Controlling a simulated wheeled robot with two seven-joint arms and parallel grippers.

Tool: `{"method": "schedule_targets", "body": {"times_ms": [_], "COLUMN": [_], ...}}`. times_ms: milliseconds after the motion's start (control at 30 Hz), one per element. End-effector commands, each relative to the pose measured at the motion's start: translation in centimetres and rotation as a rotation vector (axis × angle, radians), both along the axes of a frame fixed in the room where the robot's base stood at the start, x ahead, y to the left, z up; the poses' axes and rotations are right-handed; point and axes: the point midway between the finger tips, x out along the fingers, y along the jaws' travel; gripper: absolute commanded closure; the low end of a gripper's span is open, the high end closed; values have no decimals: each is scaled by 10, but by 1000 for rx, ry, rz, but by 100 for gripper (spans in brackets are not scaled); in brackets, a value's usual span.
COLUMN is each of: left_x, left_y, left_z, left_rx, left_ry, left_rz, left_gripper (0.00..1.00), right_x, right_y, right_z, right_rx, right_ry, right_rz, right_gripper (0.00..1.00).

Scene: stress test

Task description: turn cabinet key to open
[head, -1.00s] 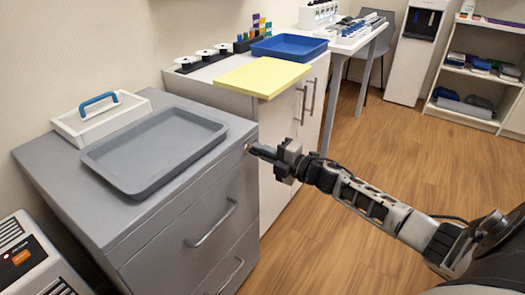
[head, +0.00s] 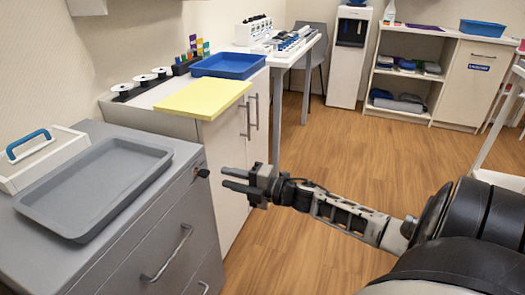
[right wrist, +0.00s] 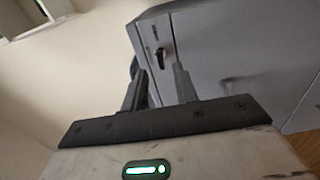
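A small black key (head: 202,173) sits in the lock at the upper right corner of the grey drawer cabinet's front (head: 130,262). The key also shows in the right wrist view (right wrist: 160,58), just beyond and between my fingertips. My right gripper (head: 228,178) is open and empty in front of the key, with a gap between them. Its two fingers (right wrist: 160,78) point toward the lock in the right wrist view. The cabinet's drawers look closed. My left gripper is not in view.
A grey tray (head: 62,226) and a white caddy with a blue handle (head: 60,142) stand on the cabinet. Beside it, a white cabinet bears a yellow board (head: 203,97) that overhangs its front edge and a blue bin (head: 228,66). The wooden floor ahead is clear.

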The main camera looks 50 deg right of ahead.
Motion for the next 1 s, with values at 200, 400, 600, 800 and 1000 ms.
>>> {"method": "schedule_targets", "body": {"times_ms": [200,400,600,800,1000], "left_x": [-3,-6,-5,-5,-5], "left_y": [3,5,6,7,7], "left_z": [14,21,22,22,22], "left_rx": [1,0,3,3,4], "left_ry": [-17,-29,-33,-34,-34], "left_rz": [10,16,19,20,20], "left_gripper": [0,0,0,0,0], "right_x": [-49,-79,-90,-90,-90], "right_y": [-19,-32,-36,-37,-37], "right_z": [0,0,0,0,0], "right_rx": [0,2,1,1,1], "right_ry": [4,2,0,-1,0], "right_rz": [0,0,1,1,1], "right_gripper": [71,71,71,71,71]}}
